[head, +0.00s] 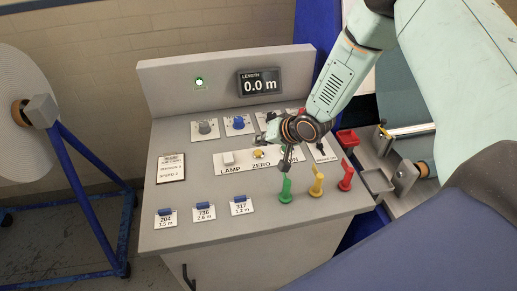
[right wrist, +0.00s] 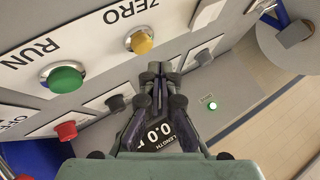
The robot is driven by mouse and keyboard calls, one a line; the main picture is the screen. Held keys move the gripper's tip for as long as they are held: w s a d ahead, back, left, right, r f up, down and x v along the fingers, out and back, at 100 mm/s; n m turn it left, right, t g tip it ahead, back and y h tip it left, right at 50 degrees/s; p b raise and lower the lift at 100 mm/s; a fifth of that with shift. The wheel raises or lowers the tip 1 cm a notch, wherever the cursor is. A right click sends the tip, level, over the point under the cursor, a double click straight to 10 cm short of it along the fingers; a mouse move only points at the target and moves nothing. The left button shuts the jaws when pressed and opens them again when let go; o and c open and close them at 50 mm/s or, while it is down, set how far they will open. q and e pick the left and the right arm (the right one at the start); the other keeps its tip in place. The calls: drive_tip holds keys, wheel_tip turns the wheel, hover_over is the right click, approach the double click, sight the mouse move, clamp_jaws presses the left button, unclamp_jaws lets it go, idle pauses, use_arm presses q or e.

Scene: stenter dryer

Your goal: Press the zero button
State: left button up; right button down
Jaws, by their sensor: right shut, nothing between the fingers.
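The yellow zero button (head: 258,153) sits on the white label strip of the sloped console, above the word ZERO. It also shows in the right wrist view (right wrist: 140,42), uncovered. My right gripper (head: 265,140) is shut and empty, close to the button on its far side in the head view. In the right wrist view its fingertips (right wrist: 161,70) are just below the button in the picture, with a gap visible between them. The length display (head: 260,82) reads 0.0 m. My left gripper is not in view.
A white lamp switch (head: 228,158) is left of the zero button. The green run button (right wrist: 65,78) and a red button (right wrist: 67,130) are close by. Grey (head: 205,128) and blue (head: 238,123) knobs stand behind. Green, yellow and red levers (head: 345,177) rise in front.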

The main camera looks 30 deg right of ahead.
sight(260, 152)
drive_tip(key=shift+w, duration=0.1)
drive_tip(key=shift+r+p, duration=0.25)
drive_tip(key=shift+p, duration=0.05)
wheel_tip(260, 152, up, 3)
drive_tip(key=p, duration=0.2)
drive_tip(key=shift+r+p, duration=0.15)
drive_tip(key=shift+p, duration=0.15)
drive_tip(key=shift+r+p, duration=0.55)
drive_tip(key=shift+r, duration=0.05)
drive_tip(key=shift+f, duration=0.1)
